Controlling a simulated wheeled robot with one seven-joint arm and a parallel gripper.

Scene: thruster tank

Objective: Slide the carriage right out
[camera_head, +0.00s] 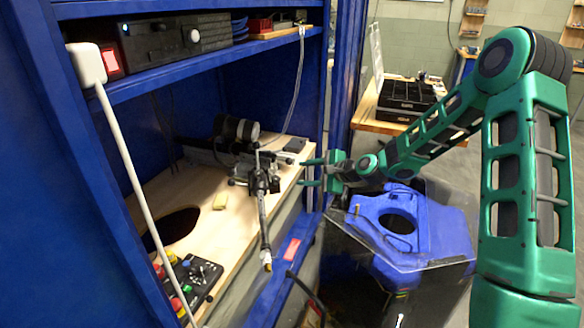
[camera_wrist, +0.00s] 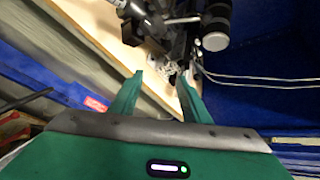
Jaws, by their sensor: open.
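The carriage (camera_head: 258,178) is a dark metal assembly with clamps and rods, set over the wooden worktop inside the blue cabinet. A long rod hangs from it past the front edge of the worktop. It also shows at the top of the wrist view (camera_wrist: 172,25). My gripper (camera_head: 304,173) is open, with green fingers pointing left toward the carriage, just to its right. In the wrist view, the fingers (camera_wrist: 160,85) are spread with the lower part of the mechanism beyond their tips. I cannot tell whether they touch it. The carriage's rail is mostly hidden.
A control box (camera_head: 192,280) with knobs and buttons sits at the front left. A blue tank-like body (camera_head: 395,225) under a clear sheet stands below my arm.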

